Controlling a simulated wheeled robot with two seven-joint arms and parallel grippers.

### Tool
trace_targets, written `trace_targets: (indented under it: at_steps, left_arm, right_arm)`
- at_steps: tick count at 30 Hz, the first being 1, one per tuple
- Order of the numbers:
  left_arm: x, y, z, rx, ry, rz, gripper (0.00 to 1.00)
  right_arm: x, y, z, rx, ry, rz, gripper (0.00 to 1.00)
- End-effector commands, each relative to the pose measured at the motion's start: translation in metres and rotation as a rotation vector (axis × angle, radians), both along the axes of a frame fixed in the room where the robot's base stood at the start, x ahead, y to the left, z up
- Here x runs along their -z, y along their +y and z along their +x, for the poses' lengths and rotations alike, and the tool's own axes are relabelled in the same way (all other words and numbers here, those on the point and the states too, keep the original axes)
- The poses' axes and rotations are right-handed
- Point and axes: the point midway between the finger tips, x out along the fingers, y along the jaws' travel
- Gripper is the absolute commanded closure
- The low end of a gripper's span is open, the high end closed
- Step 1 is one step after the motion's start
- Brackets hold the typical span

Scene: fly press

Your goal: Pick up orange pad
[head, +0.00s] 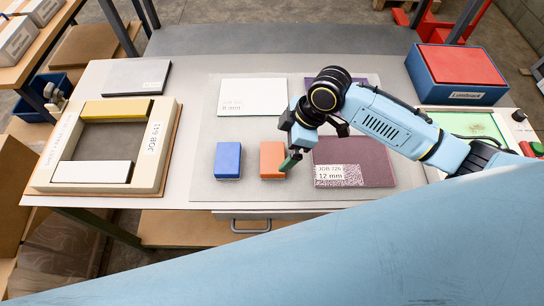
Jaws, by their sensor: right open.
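The orange pad (270,160) is a small block on the grey mat near the front middle of the table. A blue pad (228,159) of similar size lies to its left, with a gap between them. My right gripper (291,160) reaches in from the right and points down at the orange pad's right edge. It is open, and a green-tipped finger overlaps that edge in the picture. I cannot tell whether it touches the pad. The other finger is hard to make out. My left gripper is not in view.
A white-labelled plum plate (355,163) lies right of the gripper, and a white plate (253,97) behind. A cream frame (165,130) sits on the left. A blue box with a red top (458,68) stands back right. The mat in front of the pads is clear.

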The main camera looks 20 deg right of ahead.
Motion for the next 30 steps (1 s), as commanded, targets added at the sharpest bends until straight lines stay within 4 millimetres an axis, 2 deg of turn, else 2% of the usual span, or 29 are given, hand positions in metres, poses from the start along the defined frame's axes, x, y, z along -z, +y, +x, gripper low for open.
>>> trace_targets:
  at_steps: [1, 5, 11, 18, 22, 28, 30]
  left_arm:
    - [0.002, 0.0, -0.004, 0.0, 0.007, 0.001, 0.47]
    - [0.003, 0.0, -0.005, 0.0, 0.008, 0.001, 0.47]
    - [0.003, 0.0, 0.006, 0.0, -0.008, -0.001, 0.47]
    - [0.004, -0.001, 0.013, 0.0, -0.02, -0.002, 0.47]
    - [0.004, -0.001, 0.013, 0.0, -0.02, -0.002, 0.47]
    - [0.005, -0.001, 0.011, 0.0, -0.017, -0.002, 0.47]
    - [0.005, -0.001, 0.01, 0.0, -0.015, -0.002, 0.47]
  right_arm:
    - [0.01, 0.004, 0.0, 0.0, 0.002, 0.001, 0.0]
    - [0.024, 0.01, 0.003, 0.001, -0.001, 0.001, 0.0]
    - [0.037, 0.015, 0.005, 0.0, 0.0, 0.001, 0.0]
    - [0.071, 0.026, 0.01, 0.001, 0.0, 0.001, 0.0]
    - [0.078, 0.028, 0.011, 0.0, -0.002, -0.002, 0.0]
    - [0.078, 0.028, 0.011, 0.0, -0.003, -0.001, 0.0]
    - [0.078, 0.028, 0.011, 0.0, -0.003, -0.001, 0.08]
